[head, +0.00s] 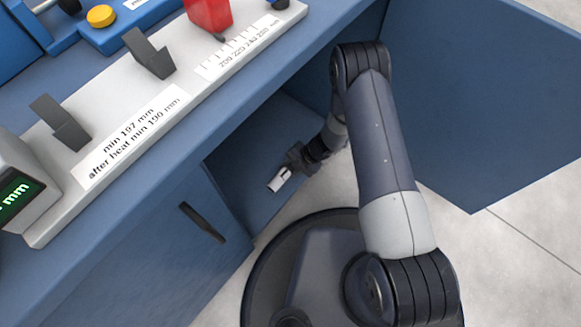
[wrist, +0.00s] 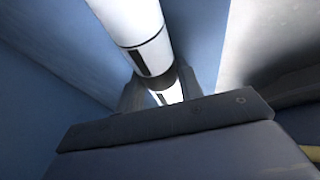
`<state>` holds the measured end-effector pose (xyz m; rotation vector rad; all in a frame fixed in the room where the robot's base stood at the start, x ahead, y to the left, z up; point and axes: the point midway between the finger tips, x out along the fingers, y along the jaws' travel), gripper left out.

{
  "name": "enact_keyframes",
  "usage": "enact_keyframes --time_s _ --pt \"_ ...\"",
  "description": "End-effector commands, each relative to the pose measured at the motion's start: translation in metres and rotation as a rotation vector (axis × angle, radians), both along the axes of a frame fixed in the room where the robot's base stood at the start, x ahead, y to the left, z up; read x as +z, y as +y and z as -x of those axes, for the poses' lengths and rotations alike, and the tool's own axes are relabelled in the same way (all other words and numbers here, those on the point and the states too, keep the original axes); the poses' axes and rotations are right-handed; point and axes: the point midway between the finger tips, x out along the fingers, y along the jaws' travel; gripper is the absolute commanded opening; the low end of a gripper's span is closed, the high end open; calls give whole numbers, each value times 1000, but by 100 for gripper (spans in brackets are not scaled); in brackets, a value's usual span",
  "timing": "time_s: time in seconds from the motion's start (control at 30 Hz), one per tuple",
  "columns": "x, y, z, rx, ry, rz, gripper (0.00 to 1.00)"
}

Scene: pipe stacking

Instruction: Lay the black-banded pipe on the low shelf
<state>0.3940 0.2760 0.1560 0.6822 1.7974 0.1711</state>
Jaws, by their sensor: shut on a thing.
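The black-banded pipe (wrist: 152,48) is white with dark bands and runs from the top of the wrist view down between the fingers. In the head view only a short white end (head: 279,180) of it shows. My gripper (head: 294,161) is shut on it, inside the open lower compartment of the blue cabinet; the fingers also show in the wrist view (wrist: 161,93). The low shelf (head: 247,158) is the blue surface around and below the pipe. I cannot tell whether the pipe touches it.
The open cabinet door (head: 480,100) stands to the right of my arm. A closed door with a dark handle (head: 202,222) is at the left. On the top, a white gauge bench (head: 130,130) with dark supports, a red block (head: 208,14) and a blue holder (head: 115,28) stand.

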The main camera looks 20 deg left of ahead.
Motion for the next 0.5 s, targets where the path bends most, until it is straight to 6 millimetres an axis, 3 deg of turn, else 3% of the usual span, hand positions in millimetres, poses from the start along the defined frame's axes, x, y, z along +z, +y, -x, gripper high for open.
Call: enact_keyframes --time_s 0.33,0.37,0.5 --pt "-6 0 0 0 0 0 11" --pt "-5 0 0 0 0 0 37" --pt "-5 0 0 0 0 1 48"
